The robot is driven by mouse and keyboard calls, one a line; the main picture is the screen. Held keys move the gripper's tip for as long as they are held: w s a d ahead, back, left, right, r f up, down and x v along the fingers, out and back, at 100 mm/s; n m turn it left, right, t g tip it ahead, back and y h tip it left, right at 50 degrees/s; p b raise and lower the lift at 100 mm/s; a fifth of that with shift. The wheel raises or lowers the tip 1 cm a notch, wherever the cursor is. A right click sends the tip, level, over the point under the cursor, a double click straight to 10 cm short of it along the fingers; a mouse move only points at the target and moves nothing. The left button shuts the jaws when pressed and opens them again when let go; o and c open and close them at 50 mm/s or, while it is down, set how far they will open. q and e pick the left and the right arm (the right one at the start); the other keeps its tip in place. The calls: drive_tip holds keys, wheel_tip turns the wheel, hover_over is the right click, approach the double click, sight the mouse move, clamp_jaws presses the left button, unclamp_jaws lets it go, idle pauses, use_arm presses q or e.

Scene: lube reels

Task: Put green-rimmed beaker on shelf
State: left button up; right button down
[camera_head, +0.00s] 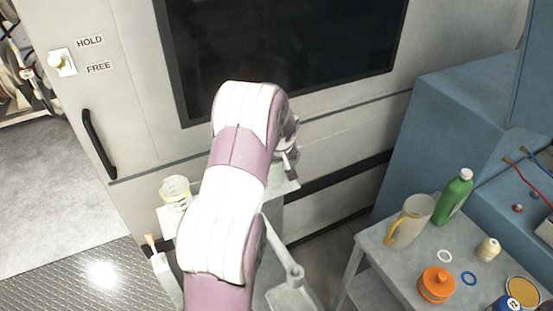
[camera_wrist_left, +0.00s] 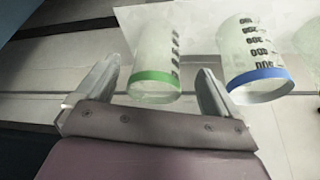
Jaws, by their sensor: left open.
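The green-rimmed beaker (camera_wrist_left: 158,45) shows in the left wrist view. It is clear, with dark graduation marks and a green band at the end nearer my gripper. My left gripper (camera_wrist_left: 157,72) is open, with one finger on each side of the beaker in this view; I cannot tell whether either finger touches it. In the head view my left arm hides that beaker, and only a small part of the left gripper (camera_head: 290,163) shows past the arm, by a pale ledge (camera_head: 284,188). My right gripper is not in view.
A blue-rimmed beaker (camera_wrist_left: 252,50) stands close beside the right finger, with another clear vessel (camera_wrist_left: 311,40) at the edge. A pale-rimmed beaker (camera_head: 175,193) is left of my arm. A grey table (camera_head: 400,268) holds a jug (camera_head: 410,220), green bottle (camera_head: 455,197) and orange container (camera_head: 436,286).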

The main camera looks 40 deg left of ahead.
use_arm(q)
drive_tip(key=v, duration=0.5)
drive_tip(key=s+d+m+h, duration=0.2)
drive_tip(key=s+d+m, duration=0.45)
drive_tip(key=d, duration=0.65)
drive_tip(key=s+d+f+m+g+b, duration=0.1)
drive_tip(key=s+d+f, duration=0.1)
drive_tip(key=s+d, duration=0.2)
drive_tip(key=s+d+f+m+h+b, duration=0.1)
drive_tip(key=s+d, duration=0.3)
drive_tip(key=s, duration=0.6)
drive_tip(key=shift+s+d+f+m+g, duration=0.2)
drive_tip(key=shift+d+f+m+g, duration=0.2)
drive_tip(key=shift+f, duration=0.1)
drive_tip(key=shift+w+a, duration=0.1)
drive_tip(key=shift+a, duration=0.05)
